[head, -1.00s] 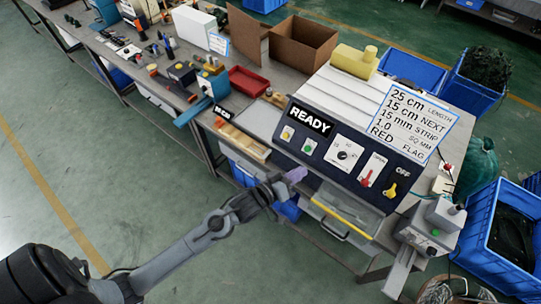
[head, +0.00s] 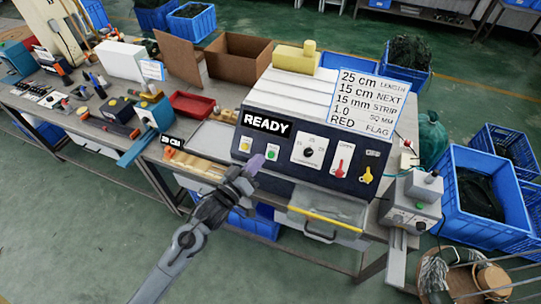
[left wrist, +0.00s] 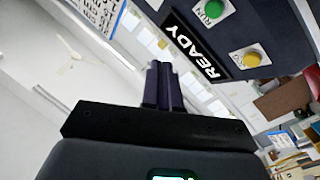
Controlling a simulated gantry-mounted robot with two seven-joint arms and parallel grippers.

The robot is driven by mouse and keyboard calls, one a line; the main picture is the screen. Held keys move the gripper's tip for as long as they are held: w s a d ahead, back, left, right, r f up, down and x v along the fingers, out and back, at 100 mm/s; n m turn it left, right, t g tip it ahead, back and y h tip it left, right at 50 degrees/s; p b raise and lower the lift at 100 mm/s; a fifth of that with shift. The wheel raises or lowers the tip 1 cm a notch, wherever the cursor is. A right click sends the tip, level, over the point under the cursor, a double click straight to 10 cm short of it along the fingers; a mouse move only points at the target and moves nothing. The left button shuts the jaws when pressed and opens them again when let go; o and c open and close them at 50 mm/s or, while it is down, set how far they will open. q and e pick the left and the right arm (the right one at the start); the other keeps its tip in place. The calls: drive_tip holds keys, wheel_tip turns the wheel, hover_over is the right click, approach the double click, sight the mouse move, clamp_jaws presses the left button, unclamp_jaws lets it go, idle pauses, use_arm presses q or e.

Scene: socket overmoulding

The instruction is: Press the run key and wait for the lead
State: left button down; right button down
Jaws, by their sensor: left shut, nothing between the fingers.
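The machine's dark control panel (head: 312,172) carries a READY display (head: 267,123). Below the display are a yellow key (head: 246,145) and a green key (head: 271,155). In the left wrist view the green key (left wrist: 212,10) is labelled RUN, and the yellow key (left wrist: 249,57) sits beside the READY display (left wrist: 197,43). My left gripper (head: 257,162) is shut and empty, its purple fingertips just left of and below the green key. Its fingers (left wrist: 163,80) also show in the left wrist view, apart from the RUN key. No lead can be made out. My right gripper is out of view.
A settings card (head: 362,102) stands on the machine. The panel also has a dial (head: 309,152), a red switch (head: 340,168) and a yellow switch (head: 367,175). A drawer with a yellow edge (head: 325,215) is below. A red tray (head: 192,105) lies left on the bench.

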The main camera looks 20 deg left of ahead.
sight(271, 155)
use_arm(q)
drive_tip(key=w+f+b, duration=0.6)
drive_tip(key=b, duration=0.1)
drive_tip(key=shift+w+b, duration=0.25)
drive_tip(key=shift+b, duration=0.15)
drive_tip(key=shift+d, duration=0.1)
idle(0.7)
idle(0.8)
drive_tip(key=shift+w+f, duration=0.15)
drive_tip(key=shift+w, duration=0.05)
idle(0.5)
drive_tip(key=shift+w+f, duration=0.1)
